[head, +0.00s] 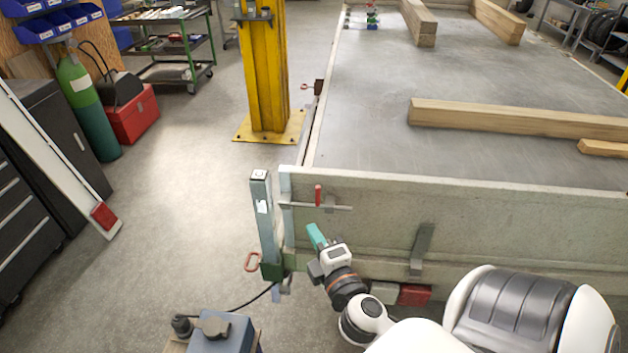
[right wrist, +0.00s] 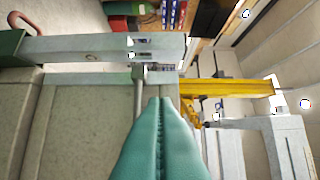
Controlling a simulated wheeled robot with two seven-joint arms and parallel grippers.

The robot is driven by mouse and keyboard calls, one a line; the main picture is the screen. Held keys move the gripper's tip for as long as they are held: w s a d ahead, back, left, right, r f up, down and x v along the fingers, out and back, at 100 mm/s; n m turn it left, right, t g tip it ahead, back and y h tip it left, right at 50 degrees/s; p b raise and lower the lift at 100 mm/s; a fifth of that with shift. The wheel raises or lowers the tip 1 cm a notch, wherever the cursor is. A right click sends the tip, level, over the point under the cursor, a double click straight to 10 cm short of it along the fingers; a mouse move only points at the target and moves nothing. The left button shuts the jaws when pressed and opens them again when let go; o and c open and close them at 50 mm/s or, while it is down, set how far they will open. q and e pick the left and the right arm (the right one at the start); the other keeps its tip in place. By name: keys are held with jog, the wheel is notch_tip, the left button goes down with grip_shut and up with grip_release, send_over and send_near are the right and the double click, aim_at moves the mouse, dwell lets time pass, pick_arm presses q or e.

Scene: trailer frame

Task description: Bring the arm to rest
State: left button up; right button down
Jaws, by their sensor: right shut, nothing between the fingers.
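My right gripper (head: 316,236) has teal fingers and is in front of the trailer's end board (head: 370,215), near its left corner. In the right wrist view the teal fingers (right wrist: 160,104) lie together with nothing between them. A latch rod with a red handle (head: 318,195) is on the board just above the fingertips in the head view. In the right wrist view the grey rod (right wrist: 139,95) shows beside the fingertips; I cannot tell whether they touch it. A grey corner post (head: 264,215) stands left of the gripper. My left gripper is not in view.
The trailer bed (head: 370,90) carries wooden beams (head: 520,118). A yellow column (head: 266,70) stands behind the post. A blue-grey box (head: 225,335) with a black cable is at the bottom. A red toolbox (head: 133,115) and green cylinder (head: 85,105) stand at left. The floor between is clear.

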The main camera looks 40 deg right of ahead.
dwell(0.3)
jog(key=s+a+f+m+g+y, duration=0.1)
jog(key=s+a+f+m+g, duration=0.15)
jog(key=f, duration=0.85)
jog(key=s+a+f+m+g+y, duration=0.1)
jog(key=f+g+y, duration=0.15)
jog(key=f, duration=0.85)
jog(key=s+a+f+m+g, duration=0.1)
jog(key=s+a+f+g, duration=0.15)
jog(key=f, duration=0.85)
jog(key=s+a+f+m+g+y, duration=0.1)
jog(key=s+f+m+g, duration=0.2)
jog(key=s+f, duration=0.7)
jog(key=s+a+f+m+g+y, duration=0.1)
jog(key=s+f+m+g, duration=0.3)
jog(key=s+f, duration=0.6)
jog(key=s+a+g, duration=0.1)
jog(key=s, duration=0.5)
jog(key=shift+a+f, duration=0.15)
jog(key=shift+f, duration=0.2)
jog(key=shift+g, duration=0.25)
